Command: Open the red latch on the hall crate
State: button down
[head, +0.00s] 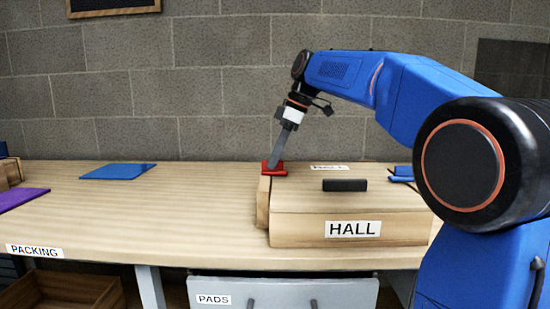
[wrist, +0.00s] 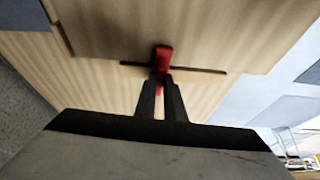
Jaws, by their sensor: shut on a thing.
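The wooden hall crate (head: 290,230) stands on the bench with a white HALL label on its front and a dark handle (head: 345,185) on its lid. The red latch (head: 273,168) is at the crate's left end, near the top. It also shows in the wrist view (wrist: 162,58), in front of a dark slot in the wood. My gripper (head: 278,160) reaches down to the latch from above, tilted. In the wrist view its two dark fingers (wrist: 160,88) are close together and shut on the latch's near end. The fingertips partly hide the latch.
Blue panels lie on the bench at left (head: 118,171) and behind the crate at right (head: 402,174). A purple panel (head: 20,198) lies at far left. A PADS drawer (head: 280,292) is below the bench.

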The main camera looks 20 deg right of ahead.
aim_at(266, 171)
jog(key=m, duration=0.1)
jog(key=m+t, duration=0.1)
jog(key=m, duration=0.1)
jog(key=shift+s+a+m, duration=0.25)
jog(key=shift+s+m, duration=0.15)
jog(key=m, duration=0.1)
jog(key=m+t+h, duration=0.1)
jog(key=m, duration=0.1)
jog(key=shift+s+a+m+h, duration=0.3)
jog(key=shift+a+m, duration=0.05)
jog(key=shift+m, duration=0.05)
jog(key=m, duration=0.1)
jog(key=m+h, duration=0.1)
jog(key=m, duration=0.1)
jog(key=shift+s+a+t, duration=0.1)
jog(key=shift+a+t, duration=0.3)
jog(key=shift+a+m+h, duration=0.2)
jog(key=shift+m+h, duration=0.25)
jog(key=shift+m, duration=0.65)
jog(key=shift+a+m+h, duration=0.2)
jog(key=shift+m+h, duration=0.25)
jog(key=shift+m, duration=0.65)
jog(key=c, duration=1.8)
grip_release()
jog(key=shift+c, duration=0.2)
jog(key=shift+r, duration=0.1)
